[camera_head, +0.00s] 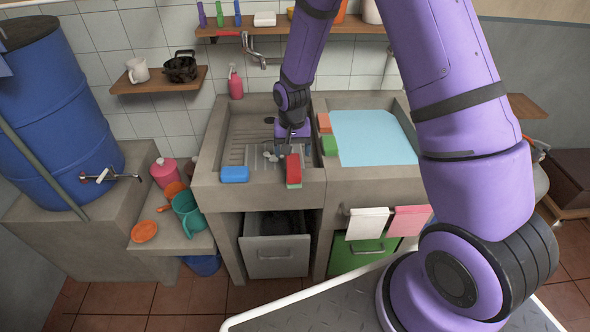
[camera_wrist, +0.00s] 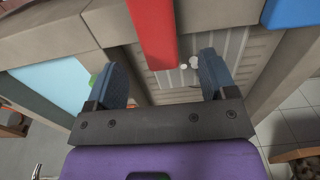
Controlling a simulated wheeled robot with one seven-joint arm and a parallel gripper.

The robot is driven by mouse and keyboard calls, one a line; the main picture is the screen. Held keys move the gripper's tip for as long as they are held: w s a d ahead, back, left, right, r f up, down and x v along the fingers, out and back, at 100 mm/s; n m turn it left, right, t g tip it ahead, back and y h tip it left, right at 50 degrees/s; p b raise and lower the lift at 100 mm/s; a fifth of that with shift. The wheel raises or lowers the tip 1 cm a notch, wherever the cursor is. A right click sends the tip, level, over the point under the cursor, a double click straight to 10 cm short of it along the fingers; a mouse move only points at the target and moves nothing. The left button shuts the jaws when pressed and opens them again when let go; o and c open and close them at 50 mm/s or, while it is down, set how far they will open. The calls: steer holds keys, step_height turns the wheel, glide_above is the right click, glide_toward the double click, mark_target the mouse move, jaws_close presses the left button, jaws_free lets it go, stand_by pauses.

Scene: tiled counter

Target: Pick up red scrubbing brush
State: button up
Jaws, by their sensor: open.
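The red scrubbing brush (camera_head: 293,168) lies on the front rim of the concrete sink, with a green part showing at its lower end. In the wrist view the brush (camera_wrist: 154,30) is a long red bar that runs in from the top edge. My gripper (camera_head: 287,143) is over the sink basin, just behind the brush. In the wrist view its two dark blue fingers (camera_wrist: 163,62) are spread wide, and the near end of the red bar lies between them in the picture. I cannot tell whether they touch it.
A blue sponge (camera_head: 235,174) lies on the sink rim to the left; it also shows in the wrist view (camera_wrist: 290,12). An orange block (camera_head: 324,123) and a green block (camera_head: 330,146) sit on the divider beside the light blue basin (camera_head: 372,140). Small pale items lie in the sink.

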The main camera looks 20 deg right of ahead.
mark_target(293, 164)
step_height(293, 164, down, 2)
steer(key=shift+f, duration=0.25)
steer(key=f, duration=0.4)
steer(key=shift+s, duration=0.35)
steer(key=shift+f, duration=0.65)
steer(key=c, duration=1.1)
steer(key=shift+r, duration=0.15)
